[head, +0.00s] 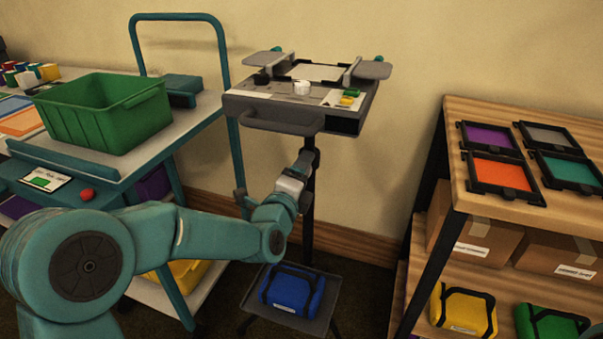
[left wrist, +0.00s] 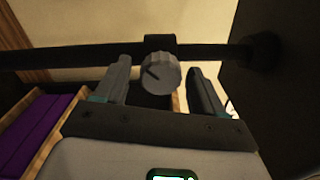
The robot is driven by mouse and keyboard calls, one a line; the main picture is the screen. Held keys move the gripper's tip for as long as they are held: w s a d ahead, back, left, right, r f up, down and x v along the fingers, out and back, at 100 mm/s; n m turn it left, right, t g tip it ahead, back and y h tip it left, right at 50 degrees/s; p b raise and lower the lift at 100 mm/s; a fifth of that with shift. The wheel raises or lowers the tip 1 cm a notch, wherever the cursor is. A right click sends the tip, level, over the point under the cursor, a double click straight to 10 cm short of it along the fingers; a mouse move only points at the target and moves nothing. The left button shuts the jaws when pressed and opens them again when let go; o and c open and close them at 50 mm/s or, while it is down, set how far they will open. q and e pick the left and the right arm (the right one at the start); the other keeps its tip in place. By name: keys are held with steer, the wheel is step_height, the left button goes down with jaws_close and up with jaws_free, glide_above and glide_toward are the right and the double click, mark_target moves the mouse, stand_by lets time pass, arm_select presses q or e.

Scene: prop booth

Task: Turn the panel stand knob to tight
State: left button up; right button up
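The panel stand (head: 265,107) is a grey and black tray-topped stand on a dark post against the wall. A round grey knob (left wrist: 161,73) with a ridged edge and a dark pointer line, angled toward the upper left, shows in the left wrist view on a dark bar. My left gripper (head: 304,160) is by the post under the stand top. In the left wrist view its fingers (left wrist: 160,88) are apart, one on each side of the knob, with visible gaps. The knob is hidden in the head view. My right gripper is not in view.
A teal cart (head: 85,157) with a green bin (head: 105,115) stands at left. A wooden shelf (head: 470,200) with coloured trays stands at right. A blue case (head: 291,290) lies on a low dark platform (head: 318,318) below the arm. Purple items (left wrist: 40,130) show in the left wrist view.

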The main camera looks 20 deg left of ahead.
arm_select(q)
steer(key=s+b, duration=0.4)
steer(key=s, duration=1.2)
steer(key=shift+s+a, duration=0.15)
steer(key=shift+a, duration=0.15)
